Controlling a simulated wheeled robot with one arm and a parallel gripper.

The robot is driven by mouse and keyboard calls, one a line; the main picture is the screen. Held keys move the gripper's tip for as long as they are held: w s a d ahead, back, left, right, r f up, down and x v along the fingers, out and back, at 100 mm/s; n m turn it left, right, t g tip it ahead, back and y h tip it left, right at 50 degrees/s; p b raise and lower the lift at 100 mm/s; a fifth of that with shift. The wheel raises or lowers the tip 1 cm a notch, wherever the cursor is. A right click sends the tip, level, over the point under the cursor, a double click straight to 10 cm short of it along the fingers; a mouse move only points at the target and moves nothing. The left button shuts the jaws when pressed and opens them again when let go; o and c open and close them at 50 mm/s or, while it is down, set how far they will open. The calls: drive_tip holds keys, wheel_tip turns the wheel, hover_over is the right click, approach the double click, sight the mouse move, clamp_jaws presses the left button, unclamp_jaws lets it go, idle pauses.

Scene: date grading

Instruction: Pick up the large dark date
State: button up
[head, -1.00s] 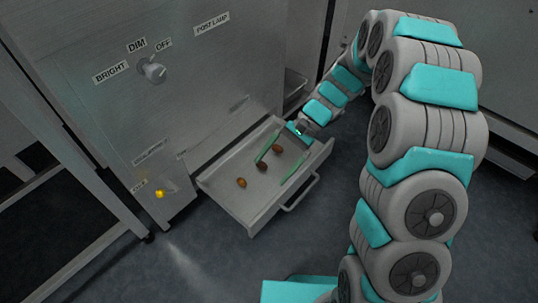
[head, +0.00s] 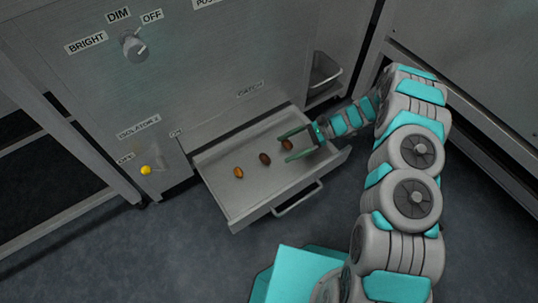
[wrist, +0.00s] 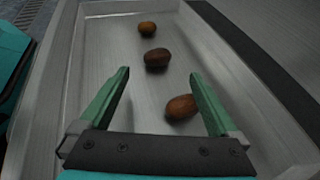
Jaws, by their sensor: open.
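Three dates lie in a row in an open metal drawer (head: 240,207). The middle date (head: 265,159) looks darkest, and it also shows in the wrist view (wrist: 157,58). A reddish-brown date (head: 288,145) lies nearest my gripper; in the wrist view (wrist: 181,106) it sits between the fingers, close to the right one. An amber date (head: 238,172) is farthest, at the top of the wrist view (wrist: 147,28). My gripper (head: 283,149) is open and holds nothing. In the wrist view its green fingers (wrist: 160,73) point toward the middle date, which is just beyond the tips.
The drawer walls stand close around my gripper; its handle (head: 297,199) is at the front. The grey cabinet behind carries a knob (head: 134,47) and a yellow button (head: 146,170). A small metal bin (head: 324,75) is at the cabinet's right side.

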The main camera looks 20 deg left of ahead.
sight(270, 156)
drive_tip(key=x, duration=0.7)
drive_tip(key=shift+s+f, duration=0.2)
drive_tip(key=shift+s, duration=0.1)
drive_tip(key=shift+c, duration=0.4)
drive_tip(key=c, duration=0.9)
